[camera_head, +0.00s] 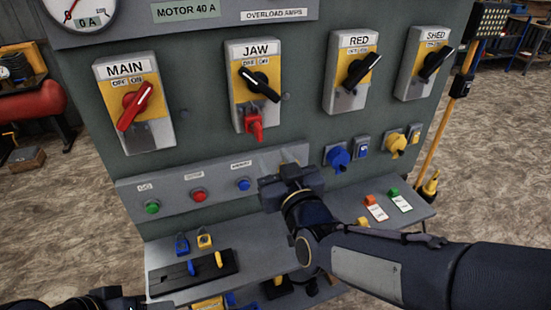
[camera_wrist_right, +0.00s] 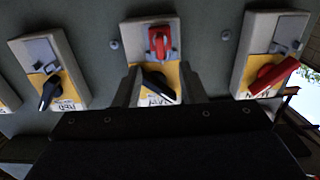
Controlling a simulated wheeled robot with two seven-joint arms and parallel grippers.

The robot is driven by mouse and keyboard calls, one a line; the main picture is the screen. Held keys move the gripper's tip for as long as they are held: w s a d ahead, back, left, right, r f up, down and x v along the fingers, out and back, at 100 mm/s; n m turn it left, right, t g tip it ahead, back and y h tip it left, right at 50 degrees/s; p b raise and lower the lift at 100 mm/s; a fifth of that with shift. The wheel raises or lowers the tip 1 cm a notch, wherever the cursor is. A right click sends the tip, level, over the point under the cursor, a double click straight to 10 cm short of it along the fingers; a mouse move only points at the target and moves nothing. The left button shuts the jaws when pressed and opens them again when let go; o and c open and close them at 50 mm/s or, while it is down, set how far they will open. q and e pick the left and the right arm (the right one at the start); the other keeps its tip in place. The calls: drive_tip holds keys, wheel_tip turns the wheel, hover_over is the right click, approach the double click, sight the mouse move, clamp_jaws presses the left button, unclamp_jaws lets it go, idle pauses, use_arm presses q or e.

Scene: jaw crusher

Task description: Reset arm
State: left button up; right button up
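My right arm comes in from the right in the head view. Its gripper (camera_head: 285,168) is in front of the lower panel strip, below the JAW switch (camera_head: 254,85), and hides part of the strip. In the right wrist view two fingers (camera_wrist_right: 161,88) stand apart with nothing between them. The JAW switch (camera_wrist_right: 158,75) appears upside down beyond them, with a red padlock (camera_wrist_right: 159,40). My left gripper (camera_head: 112,299) shows only in part at the bottom left edge; its fingers are not clear.
The grey-green panel carries MAIN (camera_head: 134,103), RED (camera_head: 352,73) and SHED (camera_head: 423,62) switches. Below are push buttons, blue (camera_head: 338,157) and yellow (camera_head: 396,144) sockets, and a ledge (camera_head: 190,262) with small padlocks and a black tray. A yellow pole (camera_head: 447,125) stands right.

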idle(0.3)
drive_tip(key=s+d+f+m+g, duration=0.35)
drive_tip(key=d+f+g, duration=0.25)
drive_tip(key=d+f, duration=0.25)
drive_tip(key=s+d+f+g, duration=0.1)
drive_tip(key=s+d+g, duration=0.1)
drive_tip(key=s, duration=0.4)
drive_tip(key=s+d+f+m+g+h, duration=0.1)
drive_tip(key=s+d, duration=0.3)
drive_tip(key=s, duration=0.3)
drive_tip(key=s+d+f+g, duration=0.2)
drive_tip(key=s+d, duration=0.2)
drive_tip(key=s, duration=0.3)
drive_tip(key=shift+m+g+h, duration=0.3)
drive_tip(key=shift+m+h, duration=0.05)
drive_tip(key=shift+h, duration=0.05)
